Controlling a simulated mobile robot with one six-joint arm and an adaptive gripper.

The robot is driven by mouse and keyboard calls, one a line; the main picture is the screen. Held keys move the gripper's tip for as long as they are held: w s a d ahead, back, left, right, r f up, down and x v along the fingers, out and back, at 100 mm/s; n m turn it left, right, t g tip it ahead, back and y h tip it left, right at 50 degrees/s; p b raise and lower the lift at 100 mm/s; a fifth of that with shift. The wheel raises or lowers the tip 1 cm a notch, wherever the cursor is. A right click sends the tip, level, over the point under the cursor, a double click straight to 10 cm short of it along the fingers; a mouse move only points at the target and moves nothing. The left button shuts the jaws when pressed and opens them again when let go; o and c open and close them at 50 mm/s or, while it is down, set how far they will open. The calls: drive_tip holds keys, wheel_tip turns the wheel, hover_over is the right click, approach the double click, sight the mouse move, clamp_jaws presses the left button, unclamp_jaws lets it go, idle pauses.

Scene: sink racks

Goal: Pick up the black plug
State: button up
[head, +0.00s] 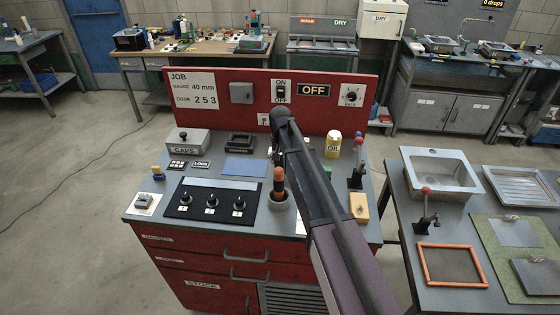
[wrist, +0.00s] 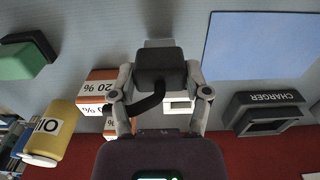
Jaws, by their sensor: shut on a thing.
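The black plug (wrist: 158,66) sits between the two fingertips of my gripper (wrist: 161,78) in the wrist view. The fingers are shut on its sides. A short black cord (wrist: 150,101) curves from the plug toward the left finger. A pale block shows just behind the plug. In the head view my arm crosses the right part of the red bench and hides the plug and most of my gripper.
The charger (wrist: 268,113) and a blue mat (wrist: 262,46) lie right in the wrist view. Orange-and-white boxes (wrist: 98,87) and a yellow oil can (wrist: 53,130) stand left. In the head view, an upright red panel (head: 221,113) backs the bench, with a wall socket (head: 264,119).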

wheel_tip(320, 180, up, 2)
drive_tip(key=shift+r+p, duration=0.1)
drive_tip(key=shift+p, duration=0.6)
drive_tip(key=s+d, duration=0.3)
drive_tip(key=s, duration=0.1)
drive_tip(key=s+d+r+p, duration=0.1)
drive_tip(key=s+d, duration=0.2)
drive_tip(key=s, duration=0.1)
drive_tip(key=s+d, duration=0.4)
drive_tip(key=shift+s+r, duration=0.15)
drive_tip(key=shift+s, duration=0.05)
wheel_tip(320, 180, up, 3)
drive_tip(key=p, duration=0.3)
